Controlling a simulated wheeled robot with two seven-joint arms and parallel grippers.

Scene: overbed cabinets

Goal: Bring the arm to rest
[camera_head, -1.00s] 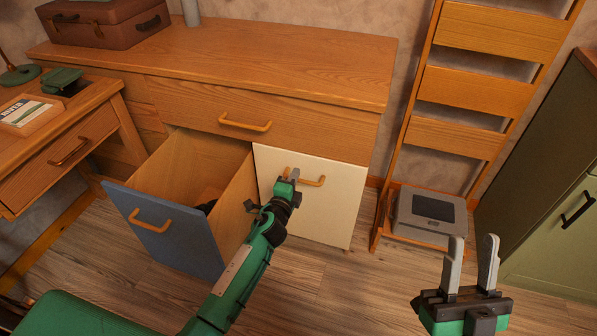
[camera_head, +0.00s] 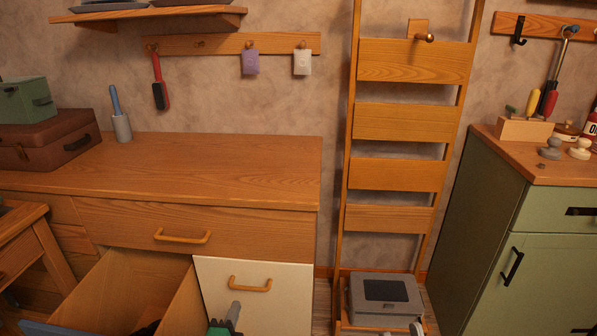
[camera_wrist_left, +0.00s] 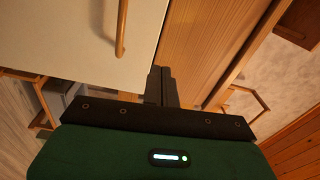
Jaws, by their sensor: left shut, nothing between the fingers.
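My left gripper (camera_head: 233,312) shows at the bottom edge of the head view, in front of the white door (camera_head: 260,302) and below its wooden handle (camera_head: 250,286). In the left wrist view its dark fingers (camera_wrist_left: 160,85) are together and empty, beside the white door (camera_wrist_left: 85,35) and apart from the handle (camera_wrist_left: 121,30). The rest of the left arm is out of the head view. A small grey shape at the bottom edge, right of centre, may be a right fingertip; I cannot tell.
A blue-fronted drawer (camera_head: 172,312) stands open left of the white door. The closed wooden drawer (camera_head: 120,222) is above. A slatted wooden rack (camera_head: 398,174) holds a grey device (camera_head: 385,300). A green cabinet (camera_head: 550,255) stands at right. The wooden top is mostly clear.

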